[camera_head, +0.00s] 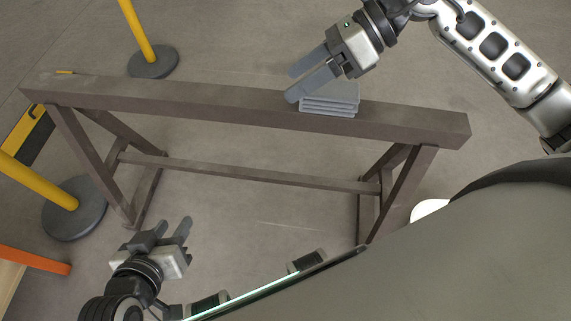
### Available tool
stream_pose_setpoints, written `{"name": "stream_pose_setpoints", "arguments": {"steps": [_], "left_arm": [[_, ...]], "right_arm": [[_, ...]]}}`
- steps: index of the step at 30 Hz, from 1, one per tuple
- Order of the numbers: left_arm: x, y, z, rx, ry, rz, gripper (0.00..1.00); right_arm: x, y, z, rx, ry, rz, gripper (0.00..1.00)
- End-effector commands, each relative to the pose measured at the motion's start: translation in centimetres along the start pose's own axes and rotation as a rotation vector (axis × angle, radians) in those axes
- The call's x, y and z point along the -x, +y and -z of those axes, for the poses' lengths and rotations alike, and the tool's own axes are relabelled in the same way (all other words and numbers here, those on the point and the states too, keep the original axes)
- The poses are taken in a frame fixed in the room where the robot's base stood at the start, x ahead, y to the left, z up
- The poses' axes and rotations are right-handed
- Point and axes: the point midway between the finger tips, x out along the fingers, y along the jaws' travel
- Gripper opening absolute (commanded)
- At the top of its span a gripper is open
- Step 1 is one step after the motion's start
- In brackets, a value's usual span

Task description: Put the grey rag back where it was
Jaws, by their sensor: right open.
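The grey rag (331,101) is folded in several layers and lies on top of the wooden trestle beam (200,98), right of its middle. My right gripper (291,85) comes in from the upper right and is open, with its fingertips over the left side of the rag. I cannot tell whether the fingers touch it. The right gripper hides part of the rag's back edge. My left gripper (175,226) is at the lower left, low and apart from the beam. Its fingers stand apart with nothing between them.
Yellow posts on round dark bases (153,62) stand behind and left of the trestle. An orange bar (35,261) shows at the lower left. The beam is bare between that end and the rag.

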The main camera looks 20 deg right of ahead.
Motion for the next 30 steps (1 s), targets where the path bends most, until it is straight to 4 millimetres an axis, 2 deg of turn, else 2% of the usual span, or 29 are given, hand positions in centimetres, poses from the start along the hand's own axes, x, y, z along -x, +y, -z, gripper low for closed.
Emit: {"name": "stream_pose_setpoints", "arguments": {"steps": [1, 3, 5, 6, 8, 9, 11, 12, 15, 17, 18, 21, 23, 30], "left_arm": [[0.0, 0.0, 0.0, 0.000, 0.001, 0.000, 0.36], [0.0, 0.0, 0.0, 0.000, 0.001, 0.001, 0.36], [0.0, 0.0, 0.1, 0.000, 0.001, 0.001, 0.36], [0.0, 0.0, 0.1, 0.000, 0.001, 0.001, 0.36], [0.0, -0.1, 0.1, -0.001, 0.001, 0.001, 0.36], [0.0, -0.1, 0.1, -0.001, 0.002, 0.001, 0.36], [-0.1, -0.1, 0.1, -0.001, 0.001, 0.001, 0.36], [-0.1, -0.1, 0.1, -0.001, 0.001, 0.001, 0.36], [-0.1, -0.1, 0.1, -0.001, 0.000, 0.001, 0.36], [-0.1, -0.1, 0.0, -0.001, 0.000, 0.001, 0.36], [-0.1, -0.1, 0.0, -0.001, -0.001, 0.001, 0.36], [-0.1, -0.1, -0.1, -0.001, -0.002, 0.001, 0.36], [-0.1, -0.1, -0.1, -0.001, -0.003, 0.001, 0.36], [-0.1, -0.1, -0.1, -0.001, -0.003, 0.001, 0.36]], "right_arm": [[-2.4, 2.6, -1.7, -0.138, -0.190, -0.146, 0.72], [-3.5, 4.7, -4.8, -0.398, -0.475, -0.321, 0.72], [-3.2, 4.6, -6.7, -0.669, -0.702, -0.444, 0.72], [-3.0, 3.7, -7.2, -0.870, -0.839, -0.509, 0.72], [-2.9, 1.5, -6.6, -1.191, -1.018, -0.582, 0.72], [-3.2, -0.1, -5.3, -1.414, -1.117, -0.615, 0.72], [-4.5, -2.3, -2.3, -1.755, -1.233, -0.637, 0.72], [-5.8, -3.2, 0.2, -1.982, -1.287, -0.636, 0.72], [-9.7, -3.4, 6.6, -2.496, -1.336, -0.591, 0.72], [-11.8, -2.5, 9.6, -2.735, -1.321, -0.550, 0.72], [-13.1, -1.7, 11.1, 2.778, 1.260, 0.504, 0.72], [-15.2, 0.2, 13.7, 2.680, 1.072, 0.396, 0.72], [-15.9, 1.0, 14.5, 2.647, 1.011, 0.361, 0.72], [-16.3, 1.4, 15.0, 2.629, 0.973, 0.338, 0.72]]}}
